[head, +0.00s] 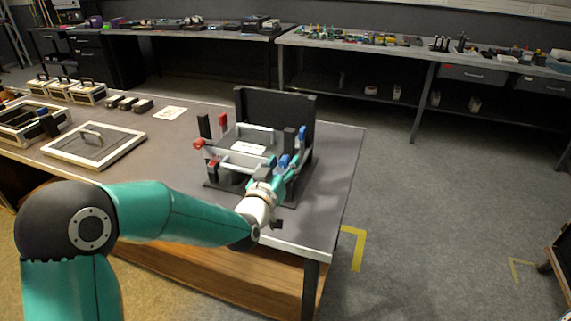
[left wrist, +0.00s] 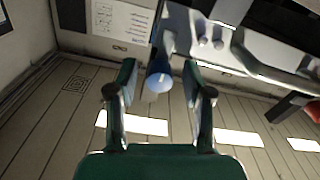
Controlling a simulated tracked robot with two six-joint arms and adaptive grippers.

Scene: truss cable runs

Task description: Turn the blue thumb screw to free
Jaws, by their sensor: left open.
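A truss fixture (head: 250,148) with a dark back plate stands on the grey table. A blue thumb screw (left wrist: 159,82) shows in the left wrist view, pointing toward the camera. My left gripper (head: 276,168) is at the fixture's front right corner in the head view. In the left wrist view its two green fingers (left wrist: 160,92) are open, one on each side of the blue screw, with gaps visible. Blue parts (head: 284,160) show by the gripper in the head view; the fingers partly cover this corner. My right gripper is out of view.
Red knobs (head: 199,143) sit on the fixture's left side. A white-framed panel with a handle (head: 95,148) and a white card (head: 170,113) lie to the left. Handled cases (head: 88,93) stand farther back. The table's right edge is close to the fixture.

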